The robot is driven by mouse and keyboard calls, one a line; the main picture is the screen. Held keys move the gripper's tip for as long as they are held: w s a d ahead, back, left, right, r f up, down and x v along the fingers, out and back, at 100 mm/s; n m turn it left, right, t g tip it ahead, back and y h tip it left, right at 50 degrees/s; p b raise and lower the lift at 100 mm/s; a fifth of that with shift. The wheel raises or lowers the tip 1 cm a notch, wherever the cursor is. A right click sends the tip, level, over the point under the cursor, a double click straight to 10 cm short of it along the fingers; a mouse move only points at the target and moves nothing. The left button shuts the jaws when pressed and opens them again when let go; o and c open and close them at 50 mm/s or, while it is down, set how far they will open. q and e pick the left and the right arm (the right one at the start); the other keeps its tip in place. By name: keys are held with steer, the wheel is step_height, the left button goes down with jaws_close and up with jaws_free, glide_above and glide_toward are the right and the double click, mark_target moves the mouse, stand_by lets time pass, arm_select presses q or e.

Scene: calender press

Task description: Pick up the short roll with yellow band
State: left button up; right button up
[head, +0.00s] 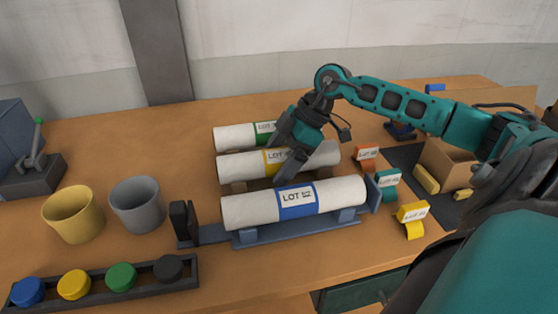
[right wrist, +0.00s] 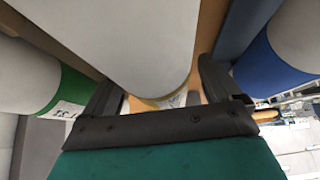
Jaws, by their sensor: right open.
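The white roll with the yellow band (head: 237,165) lies between a green-banded and a blue-banded roll in the head view. My right gripper (head: 283,164) is open over its middle and hides part of the yellow band. In the right wrist view my right gripper (right wrist: 160,92) has one finger on each side of the white roll (right wrist: 130,40), with a sliver of yellow showing between them. I cannot tell whether the fingers touch it. My left gripper is not in view.
The green-banded roll (head: 233,137) lies behind and the blue-banded roll (head: 250,208) in front, close to the fingers. Lot tags (head: 387,178) stand right of the rolls. A yellow cup (head: 73,215), a grey cup (head: 137,204) and a tray of coloured caps (head: 190,276) are at left.

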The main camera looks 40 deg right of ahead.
mark_target(279, 150)
steer(key=c, duration=1.2)
step_height(279, 150, up, 20)
steer(key=p, duration=0.3)
steer(key=shift+p, duration=0.4)
